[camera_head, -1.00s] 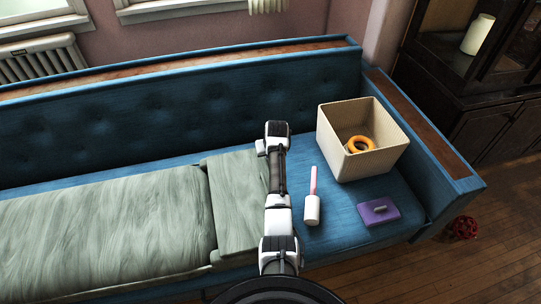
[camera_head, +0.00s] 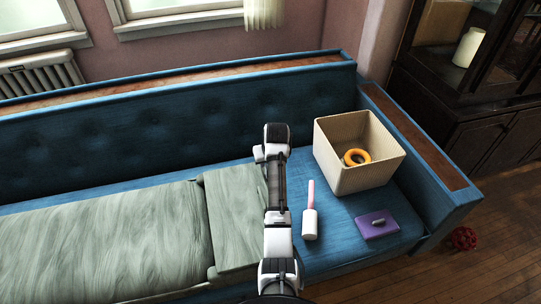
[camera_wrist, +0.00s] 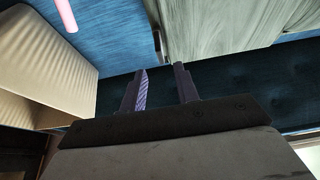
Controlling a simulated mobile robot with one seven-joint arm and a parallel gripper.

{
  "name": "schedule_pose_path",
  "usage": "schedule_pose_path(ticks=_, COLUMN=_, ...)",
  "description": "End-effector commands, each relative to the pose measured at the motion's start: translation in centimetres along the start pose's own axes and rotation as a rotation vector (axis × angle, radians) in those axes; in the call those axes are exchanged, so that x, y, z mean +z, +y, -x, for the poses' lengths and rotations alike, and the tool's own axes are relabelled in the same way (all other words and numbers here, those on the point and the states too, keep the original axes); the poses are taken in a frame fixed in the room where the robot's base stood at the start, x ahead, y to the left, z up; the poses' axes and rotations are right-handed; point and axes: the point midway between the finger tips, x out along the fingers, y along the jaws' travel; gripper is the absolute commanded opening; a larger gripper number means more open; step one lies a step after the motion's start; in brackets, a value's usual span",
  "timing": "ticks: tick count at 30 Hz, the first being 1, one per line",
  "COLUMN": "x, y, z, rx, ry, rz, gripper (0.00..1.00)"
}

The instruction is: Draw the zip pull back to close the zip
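A flat purple block (camera_head: 377,226) with a small grey tab (camera_head: 378,222) on top lies on the blue seat at the right; I cannot tell if this tab is the zip pull. No zip line can be made out. Two pale green cushion pieces (camera_head: 95,240) (camera_head: 236,215) lie on the seat at the left, with a seam between them. In the wrist view my gripper (camera_wrist: 162,80) has its two fingers apart and nothing between them, with the blue sofa beyond. In the head view my arm reaches up the middle and its fingertips are hidden.
A cream woven box (camera_head: 355,178) with an orange ring (camera_head: 356,157) inside stands on the seat's right end. A pink-handled white roller (camera_head: 310,222) lies between my arm and the purple block. The sofa's backrest (camera_head: 130,135) and right armrest (camera_head: 432,165) bound the seat.

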Motion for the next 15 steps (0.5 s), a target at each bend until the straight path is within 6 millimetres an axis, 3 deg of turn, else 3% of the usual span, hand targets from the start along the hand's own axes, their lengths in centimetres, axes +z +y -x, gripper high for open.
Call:
schedule_pose_path(ticks=6, x=0.0, y=0.0, z=4.3, rx=0.001, ry=0.003, rz=0.0, gripper=0.31)
schedule_pose_path(ticks=15, x=0.0, y=0.0, z=6.2, rx=0.0, ry=0.0, rz=-0.001, gripper=0.31)
